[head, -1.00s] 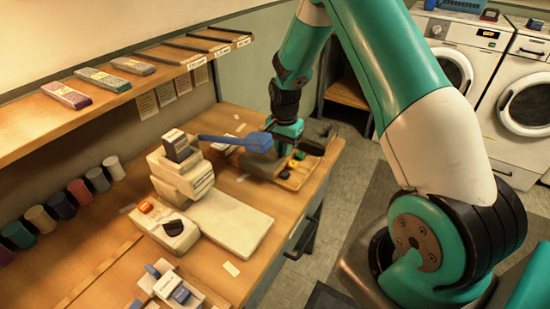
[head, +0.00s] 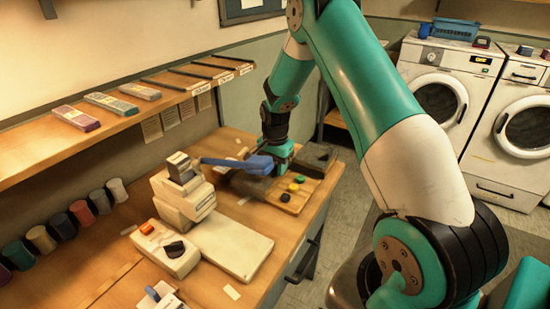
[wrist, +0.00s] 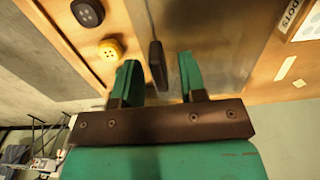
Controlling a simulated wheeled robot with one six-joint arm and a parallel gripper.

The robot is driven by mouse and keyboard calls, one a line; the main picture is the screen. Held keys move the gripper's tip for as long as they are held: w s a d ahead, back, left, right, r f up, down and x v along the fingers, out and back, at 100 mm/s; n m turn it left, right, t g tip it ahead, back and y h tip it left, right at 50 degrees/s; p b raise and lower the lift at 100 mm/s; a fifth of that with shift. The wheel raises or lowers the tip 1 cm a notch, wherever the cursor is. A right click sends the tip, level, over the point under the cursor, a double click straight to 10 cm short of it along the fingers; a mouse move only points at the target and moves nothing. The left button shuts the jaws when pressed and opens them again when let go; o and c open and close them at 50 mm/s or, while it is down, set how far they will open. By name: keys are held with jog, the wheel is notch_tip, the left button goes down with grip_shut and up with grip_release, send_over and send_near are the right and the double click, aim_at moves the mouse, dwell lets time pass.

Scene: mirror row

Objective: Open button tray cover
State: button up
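The button tray (head: 287,205) is a shallow wooden tray on the far part of the bench, with yellow, green and black buttons in it. Its grey cover (head: 250,184) lies over the left part, partly hidden by a blue lever. In the wrist view the cover is a smooth grey plate (wrist: 225,45) with an upright dark handle (wrist: 157,66). My gripper (head: 277,165) is low over the tray. In the wrist view my gripper (wrist: 160,80) is open, its teal fingers on either side of the handle with gaps. A yellow button (wrist: 110,49) and a dark button (wrist: 88,12) lie uncovered left of it.
A cream machine (head: 185,195) with the blue lever (head: 240,164) stands left of my gripper, the lever very close to it. Thread spools (head: 80,212) line the wall. Washing machines (head: 435,85) stand behind.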

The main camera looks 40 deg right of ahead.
notch_tip(320, 180, up, 17)
jog(key=b, duration=0.1)
jog(key=shift+r, duration=0.2)
dwell(0.5)
